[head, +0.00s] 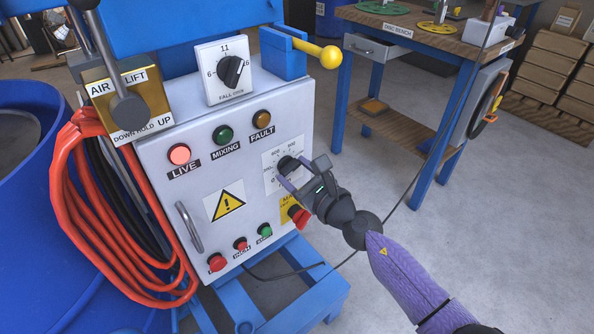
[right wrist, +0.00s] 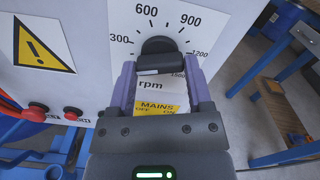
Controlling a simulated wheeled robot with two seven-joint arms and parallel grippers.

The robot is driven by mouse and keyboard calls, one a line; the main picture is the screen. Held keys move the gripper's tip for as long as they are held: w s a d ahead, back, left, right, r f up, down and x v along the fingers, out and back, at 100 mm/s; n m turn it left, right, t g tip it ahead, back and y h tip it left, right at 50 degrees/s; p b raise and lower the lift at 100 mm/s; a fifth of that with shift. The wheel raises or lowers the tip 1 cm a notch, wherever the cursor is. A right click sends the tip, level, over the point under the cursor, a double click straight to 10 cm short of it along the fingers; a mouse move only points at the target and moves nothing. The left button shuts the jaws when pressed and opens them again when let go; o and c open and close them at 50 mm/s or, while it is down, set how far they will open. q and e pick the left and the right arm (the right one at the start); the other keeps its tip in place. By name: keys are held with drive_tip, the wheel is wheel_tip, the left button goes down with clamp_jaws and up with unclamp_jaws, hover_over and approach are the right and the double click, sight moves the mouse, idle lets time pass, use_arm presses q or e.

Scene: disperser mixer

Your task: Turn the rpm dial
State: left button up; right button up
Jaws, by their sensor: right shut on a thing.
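The rpm dial (head: 287,164) is a black round knob on a white scale plate on the front of the grey control box (head: 165,160). In the right wrist view the dial (right wrist: 158,45) sits above the "rpm" label, with 300 to 1200 marks around it. My right gripper (head: 298,172) is at the dial, its two purple fingers on either side of the knob's bar. In the right wrist view the fingertips (right wrist: 160,68) close on the bar's sides. The dial's pointer direction is hard to tell. My left gripper is not in view.
A red and yellow mains switch (head: 297,214) is just below my right gripper. Lamps and push buttons share the panel, and a fall-minutes timer (head: 224,72) stands on top. Orange hose (head: 75,200) hangs at left. A blue bench (head: 430,40) stands back right, with open floor before it.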

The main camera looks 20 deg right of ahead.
drive_tip(key=shift+m, duration=0.9)
drive_tip(key=m, duration=0.2)
drive_tip(key=shift+m+p, duration=0.35)
drive_tip(key=shift+m, duration=0.05)
drive_tip(key=m, duration=0.4)
drive_tip(key=shift+m+p, duration=0.3)
drive_tip(key=shift+p, duration=0.1)
drive_tip(key=m, duration=0.3)
drive_tip(key=shift+r+m+p, duration=0.1)
drive_tip(key=shift+m+p, duration=0.2)
drive_tip(key=shift+p, duration=0.1)
drive_tip(key=m+p, duration=0.1)
drive_tip(key=m, duration=0.2)
drive_tip(key=shift+m, duration=1.2)
drive_tip(key=m+p, duration=0.2)
drive_tip(key=m, duration=0.4)
drive_tip(key=shift+m+p, duration=0.3)
drive_tip(key=shift+m, duration=0.7)
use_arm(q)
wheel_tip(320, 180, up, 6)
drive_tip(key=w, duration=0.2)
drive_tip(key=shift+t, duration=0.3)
use_arm(e)
drive_tip(key=shift+m, duration=0.6)
